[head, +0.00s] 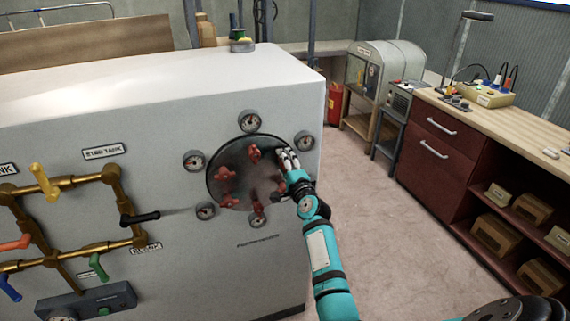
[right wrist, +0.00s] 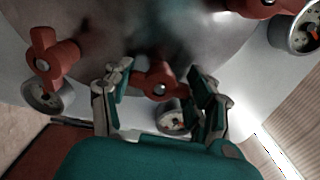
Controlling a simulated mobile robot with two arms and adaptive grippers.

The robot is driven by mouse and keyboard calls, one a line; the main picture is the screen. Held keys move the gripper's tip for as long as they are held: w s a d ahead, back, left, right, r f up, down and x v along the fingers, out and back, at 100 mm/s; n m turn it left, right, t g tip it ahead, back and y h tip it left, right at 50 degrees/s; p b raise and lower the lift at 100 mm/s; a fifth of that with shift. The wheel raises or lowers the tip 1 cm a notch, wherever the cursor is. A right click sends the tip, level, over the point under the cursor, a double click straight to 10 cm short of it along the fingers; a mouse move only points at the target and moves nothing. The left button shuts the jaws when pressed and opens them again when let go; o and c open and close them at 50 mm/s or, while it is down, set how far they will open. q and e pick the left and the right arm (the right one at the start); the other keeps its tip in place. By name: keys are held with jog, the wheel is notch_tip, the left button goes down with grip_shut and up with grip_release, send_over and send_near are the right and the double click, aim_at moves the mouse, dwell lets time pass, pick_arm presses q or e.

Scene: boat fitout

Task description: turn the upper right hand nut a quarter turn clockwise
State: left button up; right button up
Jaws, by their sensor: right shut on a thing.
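A round dark plate (head: 232,183) on the grey cabinet's front carries several red winged nuts in a ring. The top nut (head: 254,154), the left nut (head: 226,172) and the bottom nut (head: 258,210) show in the head view. My right gripper (head: 287,158) is at the plate's upper right edge and hides the upper right hand nut there. In the right wrist view my right gripper (right wrist: 160,86) has its fingers on both sides of that red nut (right wrist: 158,82), shut on it. Another red nut (right wrist: 50,56) stands clear to the left. My left gripper is out of view.
Round gauges ring the plate, one (head: 304,141) close right of my gripper. Brass pipes with coloured handles (head: 43,181) are on the cabinet's left part. A wooden-topped workbench (head: 500,120) stands at the right. The floor (head: 385,215) between is clear.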

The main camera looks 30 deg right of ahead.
jog(key=shift+f, duration=0.1)
jog(key=o, duration=1.2)
jog(key=v, duration=1.2)
